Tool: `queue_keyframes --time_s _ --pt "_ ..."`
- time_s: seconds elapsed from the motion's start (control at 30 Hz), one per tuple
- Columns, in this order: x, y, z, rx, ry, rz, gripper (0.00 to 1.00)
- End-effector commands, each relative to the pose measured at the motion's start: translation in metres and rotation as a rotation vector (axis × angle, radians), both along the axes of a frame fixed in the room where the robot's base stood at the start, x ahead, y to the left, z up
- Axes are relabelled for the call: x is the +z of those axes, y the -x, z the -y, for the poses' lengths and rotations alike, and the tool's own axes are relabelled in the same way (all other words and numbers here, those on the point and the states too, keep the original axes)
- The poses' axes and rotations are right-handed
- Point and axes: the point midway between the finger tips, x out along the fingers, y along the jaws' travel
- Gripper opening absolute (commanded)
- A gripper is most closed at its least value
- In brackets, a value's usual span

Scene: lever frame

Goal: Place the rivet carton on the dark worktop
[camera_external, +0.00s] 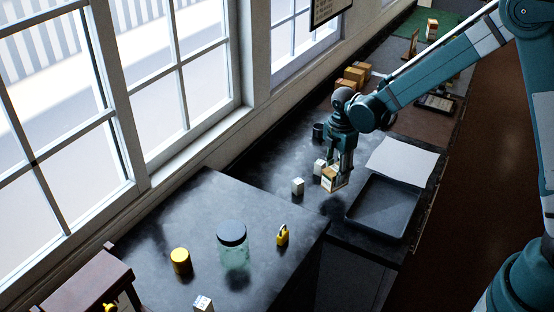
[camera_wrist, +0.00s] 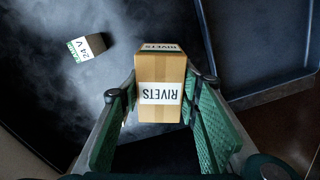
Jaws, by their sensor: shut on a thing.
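The rivet carton (camera_external: 333,181) is a small brown box with white labels reading RIVETS. My gripper (camera_external: 341,166) is shut on it, with a green-padded finger on each side in the wrist view (camera_wrist: 161,95). The carton looks upright. A dark shadow shows on the counter below and it seems held above the surface; the exact gap is hard to tell. The dark worktop (camera_external: 265,160) runs beneath the carton along the window wall. A similar dark surface (camera_external: 200,215) stands nearer the camera.
A black tray (camera_external: 385,207) and white sheet (camera_external: 402,160) lie right of the carton. Small white boxes (camera_external: 297,186) (camera_external: 319,167) stand left of it; a 24 V box (camera_wrist: 86,48) shows in the wrist view. A jar (camera_external: 233,250), yellow can (camera_external: 181,262) and padlock (camera_external: 282,236) stand nearer.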

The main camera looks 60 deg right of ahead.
Motion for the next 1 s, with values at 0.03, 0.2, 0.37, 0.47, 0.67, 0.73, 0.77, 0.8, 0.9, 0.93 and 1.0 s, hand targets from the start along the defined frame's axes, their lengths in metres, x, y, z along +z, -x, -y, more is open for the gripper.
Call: queue_keyframes --time_s 0.03,0.2,0.37,0.47,0.67,0.73,0.77,0.8,0.9,0.93,1.0 --pt "0.0 0.0 0.0 0.0 0.0 0.0 0.16" --pt "0.0 0.0 0.0 0.0 0.0 0.0 0.16" --pt "-0.003 0.0 0.0 0.0 0.0 0.0 0.16" --pt "-0.01 0.0 0.0 0.0 0.0 0.0 0.16" --pt "-0.029 0.0 0.0 0.0 0.0 0.0 0.16" --pt "-0.035 0.0 0.0 0.0 0.0 0.0 0.16" --pt "-0.037 0.0 0.0 0.0 0.0 0.0 0.16" --pt "-0.039 0.0 0.0 0.0 0.0 0.0 0.16" --pt "-0.042 0.0 0.0 0.0 0.0 0.0 0.16" --pt "-0.042 0.0 0.0 0.0 0.0 0.0 0.16" --pt "-0.042 0.0 0.0 0.0 0.0 0.0 0.16"
